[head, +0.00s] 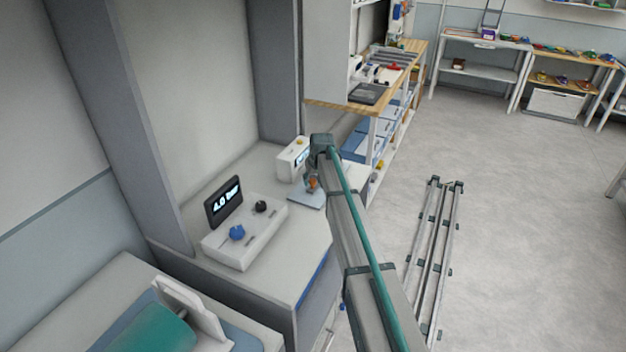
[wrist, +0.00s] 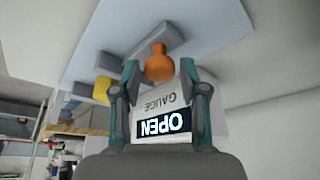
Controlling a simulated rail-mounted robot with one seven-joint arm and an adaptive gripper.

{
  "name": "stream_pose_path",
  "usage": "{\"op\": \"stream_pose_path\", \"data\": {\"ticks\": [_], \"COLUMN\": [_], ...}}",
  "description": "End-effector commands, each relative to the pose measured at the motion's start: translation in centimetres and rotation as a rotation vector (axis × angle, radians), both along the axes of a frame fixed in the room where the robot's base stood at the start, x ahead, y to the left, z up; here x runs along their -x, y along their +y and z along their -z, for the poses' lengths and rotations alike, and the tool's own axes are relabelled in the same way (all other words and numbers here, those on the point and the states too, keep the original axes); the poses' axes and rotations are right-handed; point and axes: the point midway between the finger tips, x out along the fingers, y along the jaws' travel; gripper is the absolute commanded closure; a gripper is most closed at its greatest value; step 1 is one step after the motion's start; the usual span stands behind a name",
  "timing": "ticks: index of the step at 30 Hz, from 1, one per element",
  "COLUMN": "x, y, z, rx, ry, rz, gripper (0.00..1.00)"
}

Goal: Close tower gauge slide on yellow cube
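The tower gauge (head: 290,160) is a white box on a light blue base plate, at the far end of the grey bench. In the wrist view it appears upside down, its label (wrist: 165,101) reading GAUGE and its display (wrist: 163,125) reading OPEN. An orange knob (wrist: 159,66) on a grey slide part sits between my fingertips. The yellow cube (wrist: 102,90) shows left of my left finger, partly hidden. My gripper (wrist: 160,68) is open around the knob, with a visible gap on each side. In the head view my arm hides part of the gauge.
A white control box (head: 245,232) with a blue knob, a black knob and a screen reading 4.0 bar stands nearer on the bench. A grey upright panel borders the bench. Floor rails (head: 432,245) lie to the right, with open floor beyond.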

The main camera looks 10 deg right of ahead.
Motion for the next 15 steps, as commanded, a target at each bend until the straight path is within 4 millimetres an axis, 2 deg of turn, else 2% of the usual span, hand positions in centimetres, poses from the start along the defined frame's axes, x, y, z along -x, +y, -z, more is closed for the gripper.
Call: {"op": "stream_pose_path", "data": {"ticks": [1, 6, 15], "x": [0.00, 0.01, -0.29], "y": [0.00, 0.00, -0.16], "z": [-0.01, -0.02, 0.05], "rx": [0.000, 0.000, 0.000], "ry": [0.000, 0.000, 0.000], "rz": [0.000, 0.000, 0.001], "gripper": [0.70, 0.99, 1.00]}}
